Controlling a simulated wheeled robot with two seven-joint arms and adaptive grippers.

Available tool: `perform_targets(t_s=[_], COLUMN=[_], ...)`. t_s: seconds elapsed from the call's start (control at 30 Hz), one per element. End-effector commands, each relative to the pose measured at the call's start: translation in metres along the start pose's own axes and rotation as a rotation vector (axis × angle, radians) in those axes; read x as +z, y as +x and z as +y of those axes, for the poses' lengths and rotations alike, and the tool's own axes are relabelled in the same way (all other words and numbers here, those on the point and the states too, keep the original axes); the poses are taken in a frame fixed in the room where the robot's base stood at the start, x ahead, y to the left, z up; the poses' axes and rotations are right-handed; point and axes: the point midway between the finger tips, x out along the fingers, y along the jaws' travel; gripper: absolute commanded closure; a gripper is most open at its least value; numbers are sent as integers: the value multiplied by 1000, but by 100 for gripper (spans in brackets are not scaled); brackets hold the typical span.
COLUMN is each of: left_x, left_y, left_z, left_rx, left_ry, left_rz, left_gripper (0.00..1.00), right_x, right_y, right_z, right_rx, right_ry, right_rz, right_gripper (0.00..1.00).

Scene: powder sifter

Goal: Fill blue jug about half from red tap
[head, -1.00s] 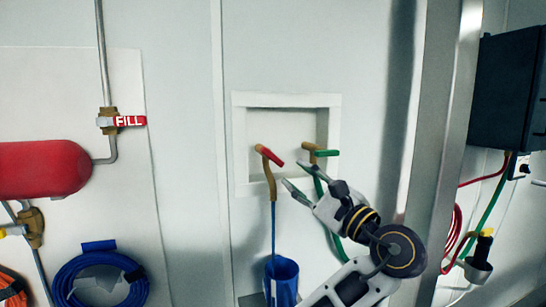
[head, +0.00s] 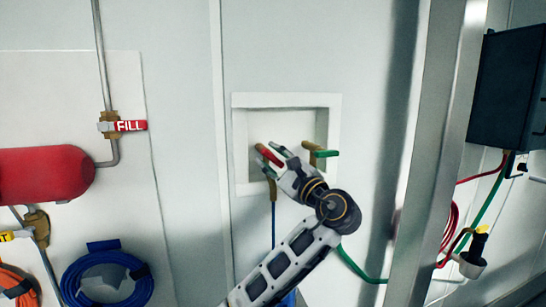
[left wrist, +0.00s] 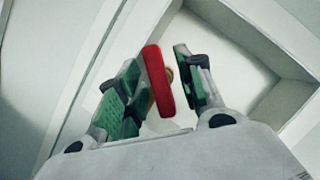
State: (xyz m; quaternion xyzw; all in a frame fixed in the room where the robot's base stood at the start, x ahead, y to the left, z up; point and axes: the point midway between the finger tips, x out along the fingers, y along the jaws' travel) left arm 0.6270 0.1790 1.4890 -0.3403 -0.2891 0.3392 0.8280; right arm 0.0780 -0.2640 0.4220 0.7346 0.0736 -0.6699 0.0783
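The red tap handle (head: 270,156) slants down to the right in the wall recess. My left gripper (head: 272,158) is at this handle. In the left wrist view the red handle (left wrist: 158,82) stands between the green-padded fingers of my left gripper (left wrist: 160,80), which are open with a gap on each side. A thin blue line (head: 273,225) runs down below the red tap; I cannot tell whether it is water or a hose. The blue jug (head: 288,300) is mostly hidden behind my left arm at the bottom, so its level is not visible. My right gripper is not in view.
A tap with a green handle (head: 322,153) is just right of the red one, with a green hose (head: 352,265) below. The white recess frame (head: 240,140) surrounds both taps. A metal post (head: 428,180) stands to the right.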

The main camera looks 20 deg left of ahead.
Motion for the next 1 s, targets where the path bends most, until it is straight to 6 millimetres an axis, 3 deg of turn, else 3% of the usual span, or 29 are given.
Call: perform_targets(t_s=[0.33, 0.63, 1.0], left_x=[0, 0, -1], left_y=[2, 2, 2], left_z=[0, 0, 1], left_rx=[0, 0, 9], left_ry=[0, 0, -20], left_rz=[0, 0, 1], left_gripper=[63, 100, 100], right_x=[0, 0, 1], right_y=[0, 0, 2], right_z=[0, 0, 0], right_rx=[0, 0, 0], right_ry=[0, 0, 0], right_rz=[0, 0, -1], right_gripper=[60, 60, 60])
